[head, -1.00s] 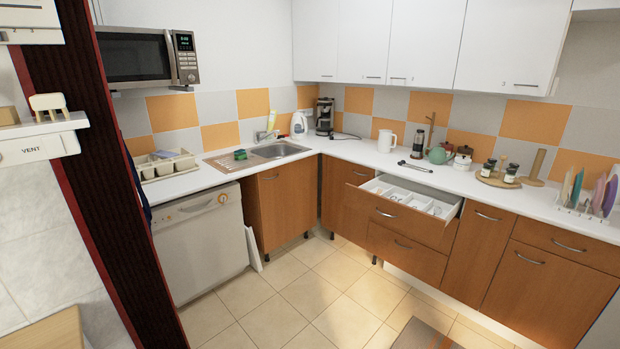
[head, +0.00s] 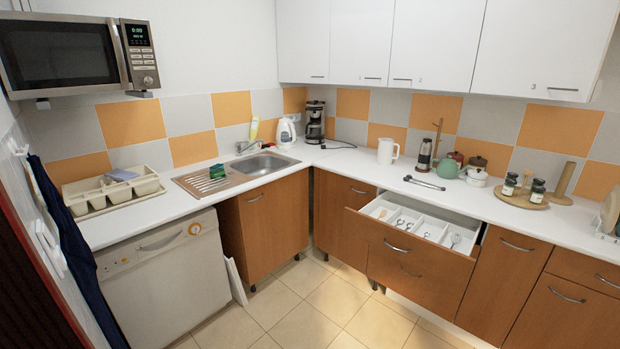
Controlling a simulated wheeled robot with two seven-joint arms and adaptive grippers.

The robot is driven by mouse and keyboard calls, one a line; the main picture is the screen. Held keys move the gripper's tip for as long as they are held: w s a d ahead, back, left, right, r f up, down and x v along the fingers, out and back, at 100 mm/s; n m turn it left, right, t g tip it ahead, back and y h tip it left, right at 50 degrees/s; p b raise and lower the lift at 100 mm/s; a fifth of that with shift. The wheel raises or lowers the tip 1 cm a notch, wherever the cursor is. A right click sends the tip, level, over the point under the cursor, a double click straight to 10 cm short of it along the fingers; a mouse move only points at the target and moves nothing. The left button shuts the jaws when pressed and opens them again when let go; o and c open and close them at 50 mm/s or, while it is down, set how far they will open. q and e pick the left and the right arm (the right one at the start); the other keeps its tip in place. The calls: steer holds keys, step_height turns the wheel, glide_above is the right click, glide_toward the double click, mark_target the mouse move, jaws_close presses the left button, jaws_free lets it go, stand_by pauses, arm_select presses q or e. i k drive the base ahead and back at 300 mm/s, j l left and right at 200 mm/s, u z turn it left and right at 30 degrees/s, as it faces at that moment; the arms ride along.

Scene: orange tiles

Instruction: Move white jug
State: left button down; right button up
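A white jug (head: 387,150) stands upright on the white counter along the right-hand run, near the tiled wall. It is left of a dark French press and a green teapot. A second white vessel, a kettle (head: 286,133), stands in the corner beside the sink. Neither of my grippers shows in the head view, and nothing touches the jug.
An open drawer (head: 414,228) with cutlery juts out below the jug's counter. Tongs (head: 424,183) lie on the counter in front of the teapot (head: 447,168). A coffee maker (head: 315,122) stands in the corner. The tiled floor (head: 310,297) before the cabinets is clear.

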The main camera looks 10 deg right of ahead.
mark_target(386, 149)
steer(key=i+j+z, duration=0.1)
steer(key=i+z, duration=0.2)
steer(key=i, duration=0.2)
steer(key=i+j+z, duration=0.6)
steer(key=z, duration=0.2)
steer(key=i+j+z, duration=0.65)
steer(key=j+z, duration=0.2)
steer(key=i+j+z, duration=0.2)
steer(key=j+z, duration=0.5)
steer(key=j, duration=0.45)
steer(key=j+z, duration=0.3)
steer(key=j, duration=0.4)
steer(key=i, duration=0.05)
